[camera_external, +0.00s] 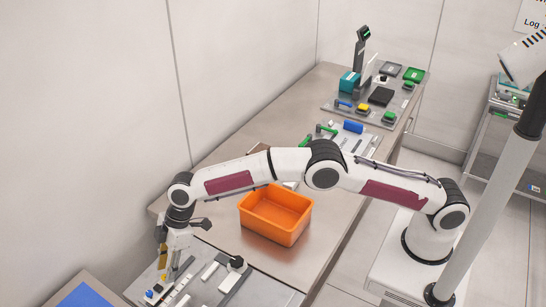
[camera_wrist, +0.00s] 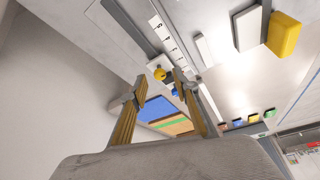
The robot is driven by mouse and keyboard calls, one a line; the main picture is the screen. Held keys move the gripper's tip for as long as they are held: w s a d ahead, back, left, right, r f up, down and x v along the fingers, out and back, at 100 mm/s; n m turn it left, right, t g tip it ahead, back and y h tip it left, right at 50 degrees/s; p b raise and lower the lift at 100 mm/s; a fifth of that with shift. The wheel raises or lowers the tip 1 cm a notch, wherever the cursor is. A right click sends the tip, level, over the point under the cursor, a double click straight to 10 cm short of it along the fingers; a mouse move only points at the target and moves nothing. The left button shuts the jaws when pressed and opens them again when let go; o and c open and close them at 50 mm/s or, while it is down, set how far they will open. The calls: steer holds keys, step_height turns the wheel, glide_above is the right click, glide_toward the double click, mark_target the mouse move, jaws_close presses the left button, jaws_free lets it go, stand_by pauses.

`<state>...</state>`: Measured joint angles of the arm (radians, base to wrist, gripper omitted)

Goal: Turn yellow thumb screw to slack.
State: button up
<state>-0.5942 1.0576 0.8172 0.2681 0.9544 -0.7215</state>
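The yellow thumb screw (camera_wrist: 159,73) shows in the wrist view as a small round yellow knob beside a white strip with ruler-like markings (camera_wrist: 167,36). My gripper (camera_wrist: 160,80) has two yellow-brown fingers, spread apart, with the knob showing in the gap near their tips. I cannot tell whether either finger touches it. In the outside view my gripper (camera_external: 170,260) points down over the fixture plate (camera_external: 205,253) at the near end of the bench.
An orange bin (camera_external: 273,236) stands on the bench behind the fixture. A small blue part (camera_wrist: 175,92) lies by the right finger, and a yellow block (camera_wrist: 284,36) is at upper right. A wall runs along the left.

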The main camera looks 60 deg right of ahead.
steer(key=s+d+r, duration=0.2)
steer(key=d, duration=0.4)
steer(key=s+d+r, duration=0.1)
steer(key=s+d, duration=0.2)
steer(key=d, duration=0.3)
steer(key=shift+d+r, duration=0.3)
steer(key=shift+r, duration=0.05)
stand_by(0.6)
steer(key=shift+m, duration=0.3)
stand_by(0.4)
